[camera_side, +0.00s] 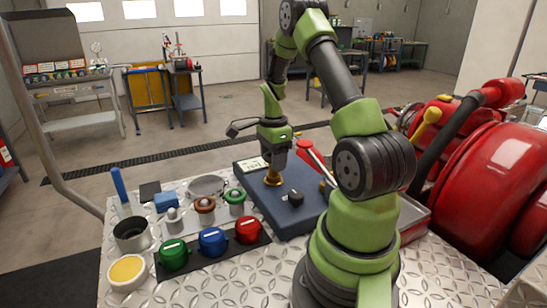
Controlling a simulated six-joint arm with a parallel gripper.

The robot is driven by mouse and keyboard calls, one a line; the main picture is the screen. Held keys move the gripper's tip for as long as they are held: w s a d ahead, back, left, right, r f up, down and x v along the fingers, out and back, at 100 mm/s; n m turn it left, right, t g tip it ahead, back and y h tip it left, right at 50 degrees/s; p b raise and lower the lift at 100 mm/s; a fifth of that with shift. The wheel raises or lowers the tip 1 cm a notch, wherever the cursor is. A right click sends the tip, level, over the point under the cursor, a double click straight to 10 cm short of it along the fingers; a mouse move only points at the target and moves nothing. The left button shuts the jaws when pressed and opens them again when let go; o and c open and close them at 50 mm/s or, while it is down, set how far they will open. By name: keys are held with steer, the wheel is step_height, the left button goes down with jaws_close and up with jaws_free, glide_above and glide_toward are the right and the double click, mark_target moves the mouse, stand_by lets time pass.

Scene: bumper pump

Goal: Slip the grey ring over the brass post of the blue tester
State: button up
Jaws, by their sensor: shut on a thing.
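The blue tester (262,205) is a flat blue block on the diamond-plate bench, with a pale label, a black knob (295,198) and a red-handled lever (310,152). Its brass post (273,180) has a wide foot and stands near the block's left side. My gripper (274,168) points down right over the post, its fingertips close to the post's top. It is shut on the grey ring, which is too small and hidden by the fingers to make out. I cannot tell whether the ring is around the post or just above it.
Left of the tester stand a bare grey peg (173,217), a peg with a brown ring (205,206) and one with a green ring (236,196). A cup and yellow-filled dish (127,270) stand far left.

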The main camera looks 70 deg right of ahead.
mark_target(273, 175)
steer(key=shift+f, duration=0.6)
stand_by(0.7)
steer(key=shift+f, duration=0.5)
steer(key=shift+f, duration=0.4)
steer(key=shift+f, duration=0.3)
steer(key=shift+f, duration=0.3)
stand_by(0.6)
steer(key=o, duration=1.1)
steer(key=shift+o, duration=0.2)
